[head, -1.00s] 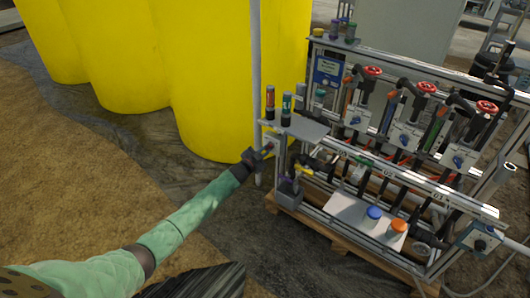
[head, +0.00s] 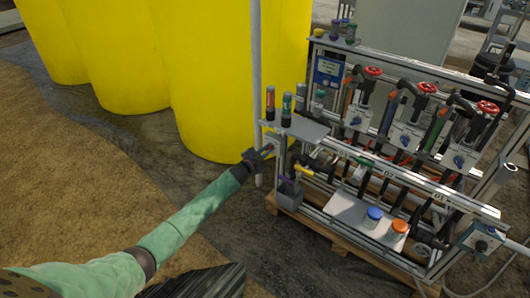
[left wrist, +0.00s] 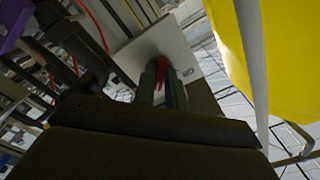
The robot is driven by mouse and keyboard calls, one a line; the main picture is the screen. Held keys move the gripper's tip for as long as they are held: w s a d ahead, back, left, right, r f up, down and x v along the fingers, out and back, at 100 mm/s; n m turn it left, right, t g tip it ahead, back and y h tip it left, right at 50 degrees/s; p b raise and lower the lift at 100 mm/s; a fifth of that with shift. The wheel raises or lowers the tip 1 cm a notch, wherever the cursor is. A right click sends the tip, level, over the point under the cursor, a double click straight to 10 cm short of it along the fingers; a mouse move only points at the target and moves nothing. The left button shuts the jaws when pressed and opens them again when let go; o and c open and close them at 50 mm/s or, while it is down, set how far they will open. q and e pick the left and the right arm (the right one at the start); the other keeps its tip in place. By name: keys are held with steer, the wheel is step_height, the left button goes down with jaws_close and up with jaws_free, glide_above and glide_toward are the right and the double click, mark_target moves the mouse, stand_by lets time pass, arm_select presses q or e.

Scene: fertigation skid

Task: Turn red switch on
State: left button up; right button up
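The red switch (left wrist: 191,74) shows in the left wrist view as a red handle in front of a pale plate (left wrist: 150,48). In the head view my left gripper hides it, at the left end of the skid (head: 345,150). My left gripper (head: 264,155) is at that end post, reaching in from the lower left. In the left wrist view its two fingers (left wrist: 163,86) stand close together with red between them, and they look shut on the switch handle. The fingertips' exact contact is partly hidden. My right gripper is not in view.
Large yellow tanks (head: 215,75) and a grey upright pole (head: 257,80) stand close behind my left gripper. A small grey shelf (head: 307,130) holds bottles just above it. Open ground lies to the left.

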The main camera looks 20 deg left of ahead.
arm_select(q)
steer(key=o, duration=0.3)
steer(key=shift+o, duration=0.2)
steer(key=shift+s, duration=0.1)
steer(key=v, duration=0.7)
steer(key=shift+s, duration=0.35)
steer(key=shift+a, duration=0.15)
